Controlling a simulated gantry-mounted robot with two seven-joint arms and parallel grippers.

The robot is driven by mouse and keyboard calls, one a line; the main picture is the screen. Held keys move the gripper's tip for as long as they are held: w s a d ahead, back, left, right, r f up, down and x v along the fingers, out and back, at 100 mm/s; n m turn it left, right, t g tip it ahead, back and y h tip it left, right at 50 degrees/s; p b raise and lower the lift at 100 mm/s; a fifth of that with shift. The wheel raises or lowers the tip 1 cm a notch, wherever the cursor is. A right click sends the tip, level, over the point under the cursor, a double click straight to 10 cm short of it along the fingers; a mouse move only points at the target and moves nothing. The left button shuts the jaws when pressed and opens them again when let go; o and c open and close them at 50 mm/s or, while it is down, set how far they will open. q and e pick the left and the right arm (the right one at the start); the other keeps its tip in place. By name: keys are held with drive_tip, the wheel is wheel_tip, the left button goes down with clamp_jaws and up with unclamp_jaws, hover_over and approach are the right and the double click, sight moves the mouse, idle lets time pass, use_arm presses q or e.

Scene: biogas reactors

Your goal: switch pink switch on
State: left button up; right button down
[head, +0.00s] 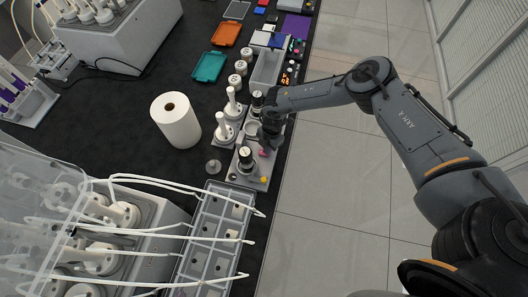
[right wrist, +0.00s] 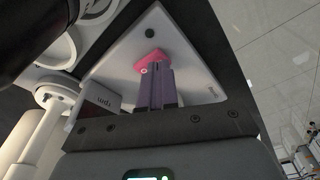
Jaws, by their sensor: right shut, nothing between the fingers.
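The pink switch (right wrist: 151,60) sits on a pale plate (right wrist: 195,60) in the right wrist view, right at the tips of my right gripper (right wrist: 158,72). The fingers are shut with nothing between them and cover part of the switch; I cannot tell if they touch it. In the head view the pink switch (head: 263,153) is a small spot on the grey device (head: 255,168) near the table's right edge. My right gripper (head: 268,144) reaches down over it and is mostly hidden by its own wrist. My left gripper is not in view.
A dark round knob (head: 245,156) and a yellow button (head: 264,180) are on the same device. White stirrers (head: 222,130) stand close to its left. A paper roll (head: 176,120) stands farther left, and a compartment tray (head: 207,245) lies in front. Floor is free to the right.

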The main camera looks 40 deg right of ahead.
drive_tip(key=shift+f+b, duration=0.3)
drive_tip(key=shift+f, duration=0.2)
drive_tip(key=shift+r, duration=0.15)
wheel_tip(320, 180, up, 4)
drive_tip(key=p, duration=0.3)
drive_tip(key=shift+p, duration=0.4)
drive_tip(key=shift+r+p, duration=1.4)
drive_tip(key=shift+p, duration=0.05)
